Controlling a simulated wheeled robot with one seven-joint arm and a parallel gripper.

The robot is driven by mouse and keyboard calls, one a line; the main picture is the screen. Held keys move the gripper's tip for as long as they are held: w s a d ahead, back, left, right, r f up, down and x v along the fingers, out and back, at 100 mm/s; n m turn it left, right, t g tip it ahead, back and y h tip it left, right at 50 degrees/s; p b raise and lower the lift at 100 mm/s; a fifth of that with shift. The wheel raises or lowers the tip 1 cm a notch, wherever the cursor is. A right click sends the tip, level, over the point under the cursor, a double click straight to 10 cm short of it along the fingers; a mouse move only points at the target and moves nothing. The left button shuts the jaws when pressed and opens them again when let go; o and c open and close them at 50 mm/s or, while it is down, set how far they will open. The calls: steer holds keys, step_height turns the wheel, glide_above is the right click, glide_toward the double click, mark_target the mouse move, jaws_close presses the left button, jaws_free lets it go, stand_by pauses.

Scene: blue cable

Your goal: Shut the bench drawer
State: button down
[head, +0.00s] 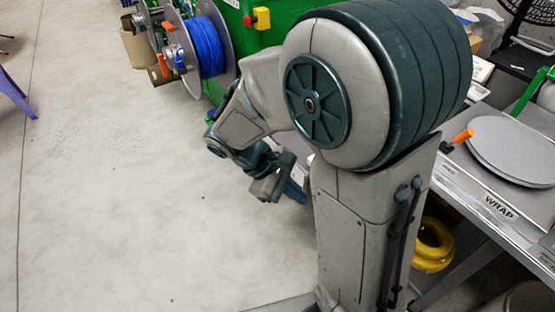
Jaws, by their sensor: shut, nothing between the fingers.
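The bench (462,195) stands at the right, with a "WRAP" label on its top near the front edge. I cannot make out a drawer; my own arm and column cover much of the bench's left side. My gripper (292,191) is at the centre of the picture, left of my column and partly hidden by it. It is shut and empty, above the floor and well apart from the visible part of the bench.
A reel of blue cable (208,47) hangs on a green machine (240,30) at the top. A round grey plate (512,150) and an orange handle (463,136) are on the bench. A yellow coil (434,246) lies beneath it.

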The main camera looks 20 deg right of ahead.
steer(key=w+a+f+n+t+h+b, duration=0.2)
steer(key=w+a+f+n+h+b, duration=0.1)
steer(key=w+f+n+h, duration=0.25)
steer(key=n+t+h+b, duration=0.3)
steer(key=n+t+h, duration=0.1)
steer(key=n+t, duration=0.25)
glide_toward(295, 168)
steer(key=b+x, duration=0.3)
steer(key=x, duration=0.2)
steer(key=shift+w+d+f, duration=0.15)
steer(key=shift+d, duration=0.15)
steer(key=shift+w+d+b, duration=0.2)
steer(key=shift+d+b, duration=0.1)
steer(key=shift+d, duration=0.25)
